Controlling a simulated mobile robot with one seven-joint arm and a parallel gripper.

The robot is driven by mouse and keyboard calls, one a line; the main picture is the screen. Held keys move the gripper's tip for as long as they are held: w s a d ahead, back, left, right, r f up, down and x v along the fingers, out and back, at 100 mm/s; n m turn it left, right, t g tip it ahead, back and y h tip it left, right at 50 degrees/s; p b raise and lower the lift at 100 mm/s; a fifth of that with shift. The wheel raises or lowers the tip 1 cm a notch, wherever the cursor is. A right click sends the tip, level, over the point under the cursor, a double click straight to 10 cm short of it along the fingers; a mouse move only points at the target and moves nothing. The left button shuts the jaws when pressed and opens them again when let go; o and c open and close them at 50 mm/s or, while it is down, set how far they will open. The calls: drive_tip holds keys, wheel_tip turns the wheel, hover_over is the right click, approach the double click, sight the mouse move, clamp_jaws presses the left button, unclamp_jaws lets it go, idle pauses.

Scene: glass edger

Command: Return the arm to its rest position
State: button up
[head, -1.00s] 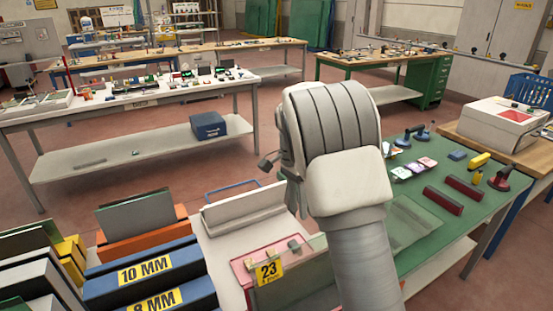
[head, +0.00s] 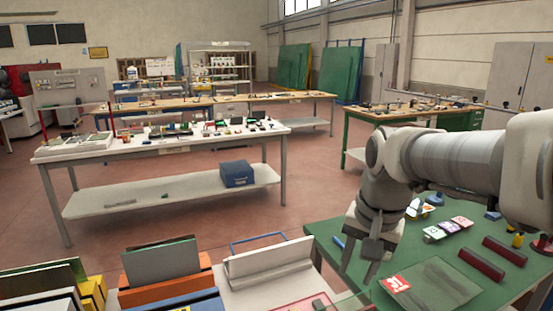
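My arm reaches in from the right edge of the head view, bent at the elbow, with the wrist hanging down. My gripper (head: 359,268) points downward over the left side of the green table (head: 325,232). Its two fingers show apart, with a gap between them, and nothing is seen held. A glass pane (head: 440,283) lies on the green table to the right of the gripper, with a red and white label (head: 397,284) at its left corner.
Two dark red bars (head: 481,265), several small cards (head: 448,226) and a blue block (head: 493,215) lie on the green table. Racks with panes (head: 162,262) stand front left. A white workbench (head: 150,147) stands behind. Floor between is clear.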

drive_tip(key=s+f+n+t, duration=0.1)
drive_tip(key=s+n+t, duration=0.2)
drive_tip(key=s, duration=0.9)
drive_tip(key=shift+s+n+h, duration=0.15)
drive_tip(key=shift+n+h, duration=0.15)
drive_tip(key=shift+n, duration=1.1)
drive_tip(key=shift+d, duration=0.1)
